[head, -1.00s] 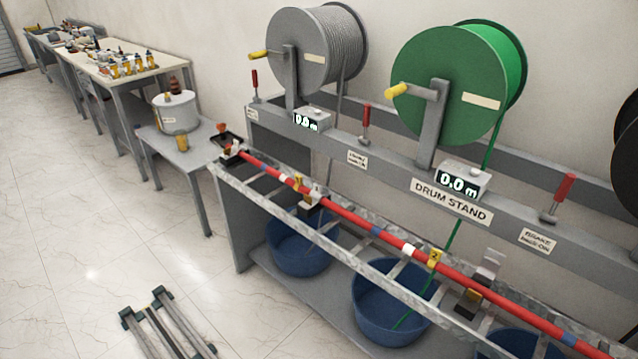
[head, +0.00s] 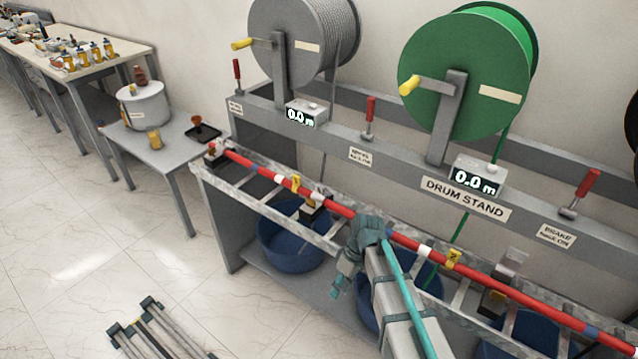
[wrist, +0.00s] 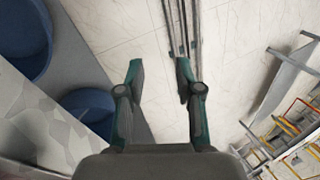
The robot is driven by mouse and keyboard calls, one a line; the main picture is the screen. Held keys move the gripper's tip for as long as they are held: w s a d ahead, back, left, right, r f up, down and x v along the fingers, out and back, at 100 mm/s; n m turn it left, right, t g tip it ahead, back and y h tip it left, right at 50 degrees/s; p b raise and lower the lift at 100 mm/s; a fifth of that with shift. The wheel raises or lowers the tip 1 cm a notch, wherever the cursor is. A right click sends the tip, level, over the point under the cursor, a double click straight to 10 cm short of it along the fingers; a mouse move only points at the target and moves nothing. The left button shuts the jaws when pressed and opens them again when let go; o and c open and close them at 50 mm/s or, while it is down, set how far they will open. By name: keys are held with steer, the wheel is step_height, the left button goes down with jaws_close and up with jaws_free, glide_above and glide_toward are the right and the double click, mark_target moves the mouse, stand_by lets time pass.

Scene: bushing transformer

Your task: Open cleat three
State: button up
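A red cable (head: 520,291) with white and blue bands runs along a grey ladder tray (head: 262,206). Yellow number tags sit on it, one at left (head: 295,183) and one at right (head: 453,258); their digits are too small to read surely. A cleat (head: 314,207) sits by the left tag. Another cleat (head: 493,300), with a pale plate (head: 511,263) standing up behind the cable, sits right of the right tag. I cannot tell which is cleat three. My gripper (head: 341,281) is at the tray's front edge, between these cleats. In the wrist view my gripper (wrist: 159,66) is open and empty.
Behind the tray stand a grey drum (head: 300,45), a green drum (head: 462,75) and red brake levers (head: 370,115). Blue tubs (head: 290,240) sit below the tray. Grey rails (head: 160,335) lie on the floor.

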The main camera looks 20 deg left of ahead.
mark_target(320, 186)
steer(key=w+a+r, duration=0.2)
steer(key=w+r, duration=0.1)
steer(key=w+a+r+n+t, duration=0.1)
steer(key=w+a+r, duration=0.2)
steer(key=w+r, duration=0.1)
steer(key=w+a+r+t+y, duration=0.1)
steer(key=w+a+r, duration=0.2)
steer(key=w+r, duration=0.1)
steer(key=shift+r+n+p, duration=0.1)
steer(key=shift+n+p, duration=0.3)
steer(key=w+a+r+t+y, duration=0.1)
steer(key=w+a+r+t, duration=0.25)
steer(key=w+r, duration=0.9)
steer(key=shift+n, duration=0.3)
steer(key=p+x, duration=0.1)
steer(key=x, duration=0.2)
steer(key=p+x, duration=0.1)
steer(key=x, duration=0.3)
steer(key=a+p+x, duration=0.1)
steer(key=p+x, duration=0.1)
steer(key=x, duration=0.2)
steer(key=shift+w, duration=0.3)
jaws_close()
